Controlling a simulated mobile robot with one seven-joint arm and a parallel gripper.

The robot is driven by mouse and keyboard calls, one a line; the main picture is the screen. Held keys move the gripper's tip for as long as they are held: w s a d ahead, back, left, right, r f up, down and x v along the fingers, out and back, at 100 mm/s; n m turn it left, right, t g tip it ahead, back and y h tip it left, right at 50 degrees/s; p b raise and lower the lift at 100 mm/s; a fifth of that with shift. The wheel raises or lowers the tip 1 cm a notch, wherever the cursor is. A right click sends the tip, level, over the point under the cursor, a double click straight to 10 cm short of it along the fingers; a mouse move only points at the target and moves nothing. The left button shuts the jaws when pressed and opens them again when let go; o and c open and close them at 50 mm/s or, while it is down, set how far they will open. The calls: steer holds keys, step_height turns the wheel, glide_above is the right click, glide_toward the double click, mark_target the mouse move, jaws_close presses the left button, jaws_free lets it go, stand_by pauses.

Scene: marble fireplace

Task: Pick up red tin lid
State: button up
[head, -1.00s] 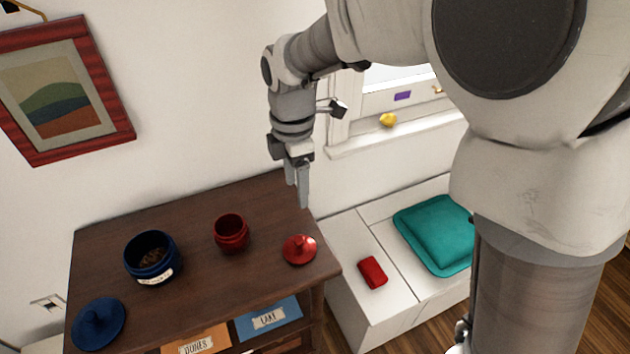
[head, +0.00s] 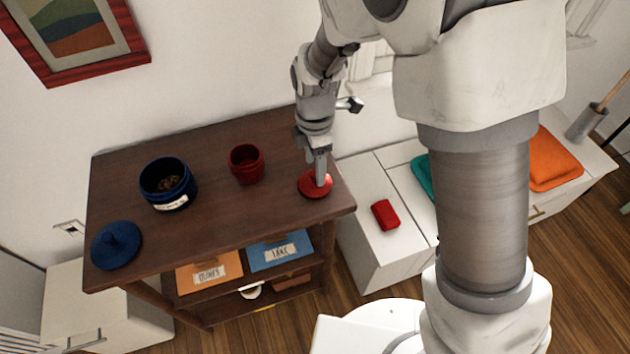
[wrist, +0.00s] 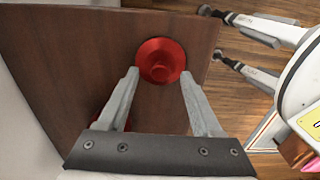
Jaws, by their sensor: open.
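The red tin lid (head: 314,186) lies on the dark wooden cabinet top near its right front corner. In the wrist view the lid (wrist: 162,61) is round with a central knob and sits just beyond my fingertips, between their lines. My gripper (head: 321,182) points down over the lid, and its fingertips hide part of it in the head view. I cannot tell whether the fingers touch the lid. The open red tin (head: 246,164) stands to the left of the lid.
A blue tin (head: 168,184) with brown contents and its blue lid (head: 117,245) are farther left on the cabinet top (head: 215,220). A white bench (head: 368,240) with a red item (head: 385,214) stands to the right. A framed picture (head: 75,35) hangs on the wall.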

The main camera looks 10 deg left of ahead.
mark_target(306, 184)
steer(key=shift+f, duration=1.55)
jaws_close()
